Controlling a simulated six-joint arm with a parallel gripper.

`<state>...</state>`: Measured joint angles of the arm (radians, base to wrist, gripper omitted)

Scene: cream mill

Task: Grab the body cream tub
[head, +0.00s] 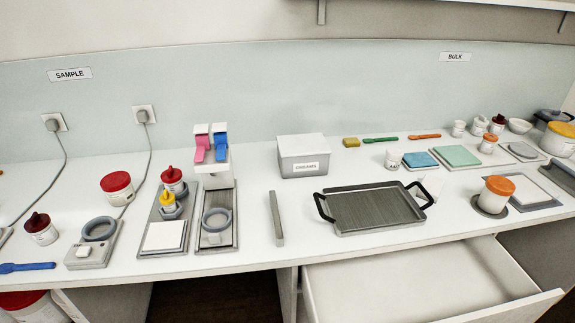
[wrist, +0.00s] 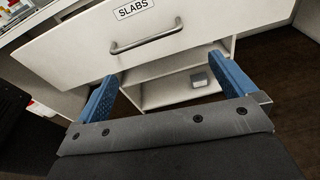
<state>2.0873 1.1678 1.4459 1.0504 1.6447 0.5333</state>
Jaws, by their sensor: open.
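No tub has a label I can read as body cream, so I cannot tell which one it is. In the head view, a white tub with a red lid (head: 117,187) stands on the left counter. A white tub with an orange lid (head: 496,194) stands on a dark round pad at the right. A tub with a yellow lid (head: 559,139) is at the far right, partly cut off. My gripper (wrist: 163,70) shows only in the wrist view. Its blue fingers are wide apart with nothing between them, facing a drawer front marked SLABS (wrist: 160,32).
A drawer (head: 420,285) stands open below the counter's right half. An open shelf (wrist: 180,88) lies below the SLABS drawer.

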